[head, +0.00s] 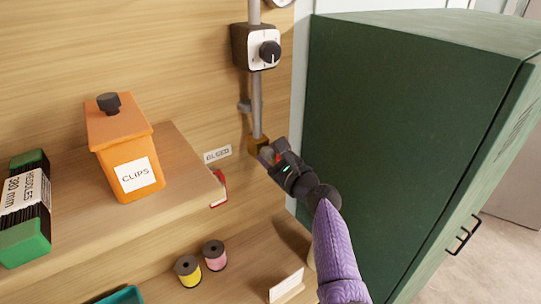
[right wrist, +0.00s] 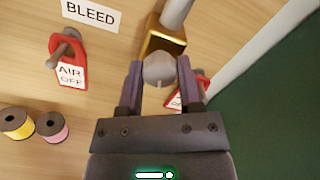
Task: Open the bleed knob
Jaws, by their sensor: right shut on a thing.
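The bleed knob (right wrist: 159,69) is a round grey knob below a brass fitting (right wrist: 163,42) at the end of a grey pipe. A white BLEED label (right wrist: 91,13) is on the wooden panel to its left. In the right wrist view, my right gripper (right wrist: 160,80) has its two fingers on either side of the knob, shut on it. In the head view, the right gripper (head: 271,155) is at the brass fitting (head: 258,144) beside the label (head: 217,155), and covers much of the knob. My left gripper is not in view.
A red AIR OFF tag with a peg (right wrist: 68,62) is left of the knob. A second red tag (right wrist: 201,86) is partly hidden behind my gripper. A black dial (head: 269,52) is above. A green cabinet (head: 400,130) stands close on the right. An orange CLIPS box (head: 122,145) is on the left shelf.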

